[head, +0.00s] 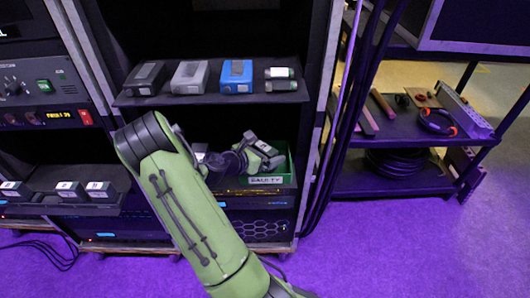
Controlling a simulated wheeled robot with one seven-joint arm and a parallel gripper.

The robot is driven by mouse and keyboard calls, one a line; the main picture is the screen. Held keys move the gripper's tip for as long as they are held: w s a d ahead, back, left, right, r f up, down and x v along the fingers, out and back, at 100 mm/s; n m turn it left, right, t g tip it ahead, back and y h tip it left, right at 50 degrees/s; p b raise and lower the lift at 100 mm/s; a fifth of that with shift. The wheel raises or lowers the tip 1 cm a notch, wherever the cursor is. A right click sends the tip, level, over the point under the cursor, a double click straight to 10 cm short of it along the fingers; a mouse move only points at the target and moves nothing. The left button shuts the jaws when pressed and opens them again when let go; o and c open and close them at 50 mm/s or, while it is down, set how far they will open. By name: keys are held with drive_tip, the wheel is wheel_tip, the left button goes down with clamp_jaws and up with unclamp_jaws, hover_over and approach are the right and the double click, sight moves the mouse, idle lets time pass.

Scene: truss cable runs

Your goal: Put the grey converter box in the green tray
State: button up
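A grey box (189,77) sits on the rack's upper shelf, between a black box (146,77) and a blue box (236,77). The green tray (288,169) stands on the lower shelf, with a white label on its front. My green arm reaches in front of the rack. My gripper (265,153) is at the tray, below and to the right of the grey box and apart from it. Its fingers are small and dark, so I cannot tell whether they are open or hold something. The arm and gripper hide part of the tray's inside.
Another small box (281,80) stands at the upper shelf's right end. Several labelled modules (70,189) sit on a ledge at left. A cart (400,130) with tools and cable coils stands at right, beyond the rack post. The purple floor in front is mostly clear.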

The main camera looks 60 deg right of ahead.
drive_tip(key=shift+w+a+r, duration=0.15)
drive_tip(key=shift+a+r, duration=0.1)
drive_tip(key=w+a+r+m+t+y+p, duration=0.1)
drive_tip(key=a+r+m+t+y, duration=0.2)
drive_tip(key=a, duration=0.7)
drive_tip(key=w+a+r+m+t+y+p, duration=0.1)
drive_tip(key=w+a+r+m+y, duration=0.25)
drive_tip(key=a, duration=0.55)
drive_tip(key=a+r+m+t+y+p, duration=0.1)
drive_tip(key=a+r+m+t+y, duration=0.15)
drive_tip(key=a+r+m, duration=0.55)
drive_tip(key=s+a+r+t+y, duration=0.1)
drive_tip(key=s+a+r+y, duration=0.1)
drive_tip(key=s+a, duration=0.2)
drive_tip(key=s+a+r+t+y, duration=0.2)
drive_tip(key=s+a, duration=0.2)
drive_tip(key=a, duration=0.6)
drive_tip(key=shift+a, duration=0.15)
drive_tip(key=shift+r, duration=0.2)
